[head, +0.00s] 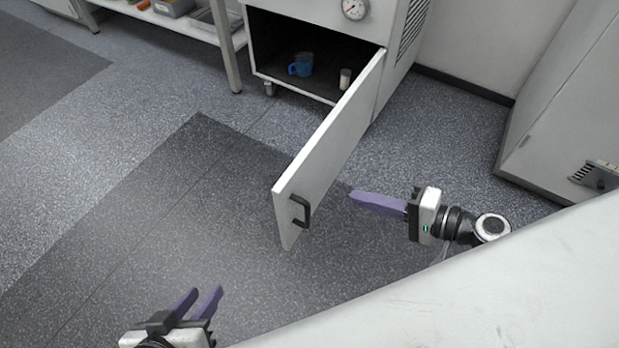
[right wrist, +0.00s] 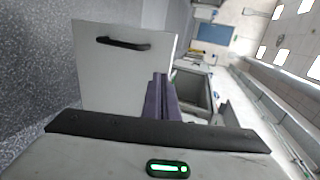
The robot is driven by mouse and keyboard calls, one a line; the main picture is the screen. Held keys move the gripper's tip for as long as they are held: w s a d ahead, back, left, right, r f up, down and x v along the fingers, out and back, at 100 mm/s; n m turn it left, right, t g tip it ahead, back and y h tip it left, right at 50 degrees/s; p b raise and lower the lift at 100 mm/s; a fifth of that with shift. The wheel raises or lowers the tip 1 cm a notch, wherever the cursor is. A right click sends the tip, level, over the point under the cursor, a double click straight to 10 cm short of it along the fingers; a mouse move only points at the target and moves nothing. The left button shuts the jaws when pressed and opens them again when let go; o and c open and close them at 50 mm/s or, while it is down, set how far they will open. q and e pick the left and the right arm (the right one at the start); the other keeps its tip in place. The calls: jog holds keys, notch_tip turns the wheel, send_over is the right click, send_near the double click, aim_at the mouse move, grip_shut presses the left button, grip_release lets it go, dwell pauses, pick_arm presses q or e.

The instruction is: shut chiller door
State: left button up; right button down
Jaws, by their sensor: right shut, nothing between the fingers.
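The chiller (head: 335,28) stands at the top centre of the head view with its white door (head: 335,135) swung wide open toward me. The black door handle (head: 300,210) is at the door's near end; it also shows in the right wrist view (right wrist: 124,43). My right gripper (head: 354,197) is shut and empty, just to the right of the door, apart from it as far as I can tell. Its purple fingers (right wrist: 160,98) show in front of the door in the right wrist view. My left gripper (head: 204,293) is open and empty at the bottom left, below the door.
Inside the chiller are a blue mug (head: 301,65) and a small pale-lidded container (head: 345,78). A bench with bins (head: 172,7) stands left of the chiller. A grey cabinet (head: 565,110) stands at the right. The floor left of the door is clear.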

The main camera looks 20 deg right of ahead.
jog(key=b, duration=0.1)
send_near(295, 177)
jog(key=x, duration=0.5)
jog(key=shift+w+f, duration=0.2)
jog(key=shift+f, duration=0.05)
jog(key=shift+w+a, duration=0.25)
jog(key=shift+w, duration=0.05)
jog(key=shift+a, duration=0.1)
